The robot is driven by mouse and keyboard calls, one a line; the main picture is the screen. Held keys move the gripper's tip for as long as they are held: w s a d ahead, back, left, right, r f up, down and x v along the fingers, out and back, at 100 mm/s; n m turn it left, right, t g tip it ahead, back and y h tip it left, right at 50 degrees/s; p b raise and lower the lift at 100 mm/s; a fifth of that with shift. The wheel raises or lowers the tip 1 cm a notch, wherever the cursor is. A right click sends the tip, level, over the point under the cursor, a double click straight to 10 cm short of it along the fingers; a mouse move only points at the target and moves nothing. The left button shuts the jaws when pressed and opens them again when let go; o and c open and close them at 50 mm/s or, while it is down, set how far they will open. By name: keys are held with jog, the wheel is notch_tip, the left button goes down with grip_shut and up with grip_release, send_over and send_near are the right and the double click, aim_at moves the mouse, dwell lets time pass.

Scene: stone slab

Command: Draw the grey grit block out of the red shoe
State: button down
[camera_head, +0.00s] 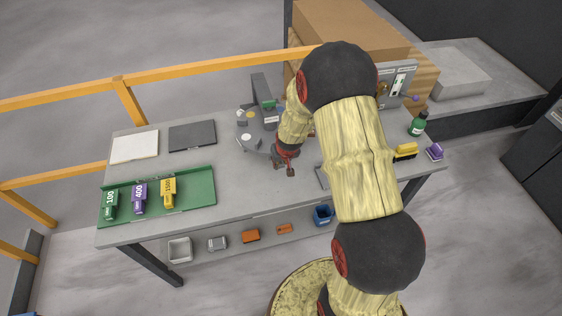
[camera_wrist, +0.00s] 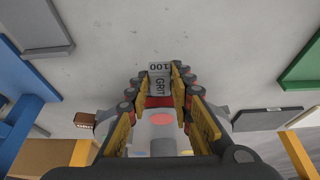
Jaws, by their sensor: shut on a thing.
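In the wrist view my gripper (camera_wrist: 160,80) is shut on the grey grit block (camera_wrist: 159,86), marked GRIT and 100, held between the fingertips. A red band (camera_wrist: 159,102), which looks like part of the red shoe, shows between the fingers right against the block. I cannot tell how much of the block sits inside it. In the head view my gripper (camera_head: 287,168) points down over the middle of the slab, right of the round grey stand (camera_head: 247,143). The block is too small there to make out well, and my arm hides the slab to the right.
A green tray (camera_head: 204,190) at the left holds green (camera_head: 109,204), purple (camera_head: 139,198) and yellow (camera_head: 168,190) numbered pieces. A white pad (camera_head: 134,147) and dark pad (camera_head: 192,136) lie behind it. A yellow thing (camera_head: 405,151) and a green bottle (camera_head: 418,125) stand at the right.

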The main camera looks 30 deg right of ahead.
jog(key=shift+s, duration=0.1)
jog(key=shift+s+a+b, duration=0.15)
jog(key=shift+s+b, duration=0.15)
jog(key=shift+s, duration=0.15)
jog(key=shift+s+a+b, duration=0.15)
jog(key=shift+s+b, duration=0.2)
jog(key=shift+s, duration=0.3)
jog(key=shift+s+a, duration=0.1)
jog(key=shift+s, duration=0.2)
jog(key=shift+s, duration=0.2)
jog(key=c, duration=1.6)
grip_release()
jog(key=shift+o, duration=0.6)
jog(key=shift+a, duration=0.1)
